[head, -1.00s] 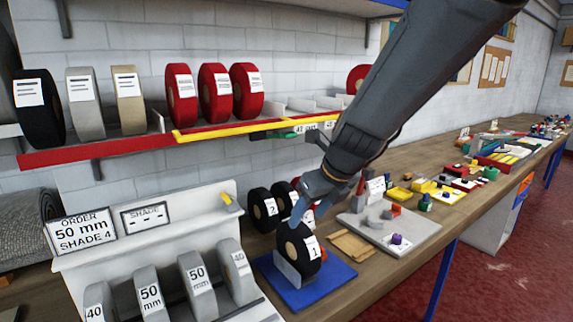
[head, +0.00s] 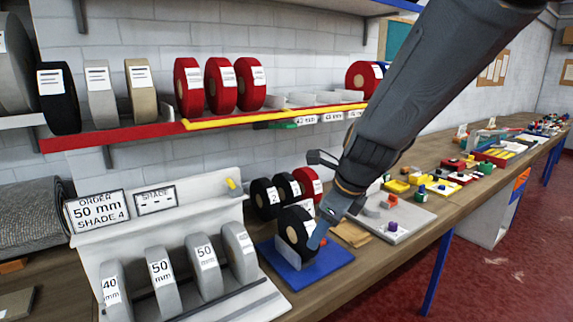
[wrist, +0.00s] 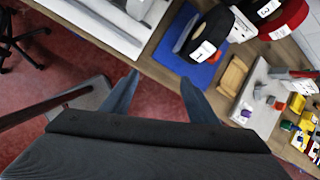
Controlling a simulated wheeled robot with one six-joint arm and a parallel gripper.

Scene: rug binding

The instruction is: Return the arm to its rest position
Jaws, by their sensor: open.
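My gripper (head: 318,238) is at the end of my dark grey arm, beside the black roll labelled 1 (head: 296,233) in the head view. That roll stands upright in a holder on a blue base plate (head: 335,257). In the wrist view my gripper (wrist: 158,88) shows two blue-grey fingers spread apart with nothing between them. There, the roll (wrist: 206,35) and the blue plate (wrist: 180,45) lie beyond the fingertips, to the upper right. Whether a finger touches the roll is unclear in the head view; in the wrist view they look apart.
Behind the plate stand more rolls (head: 263,198). A white rack (head: 265,296) holds several grey rolls at the left. A red and yellow shelf (head: 215,122) hangs above. A grey board (head: 410,222) lies right of the plate. Red floor (head: 480,280) is open in front.

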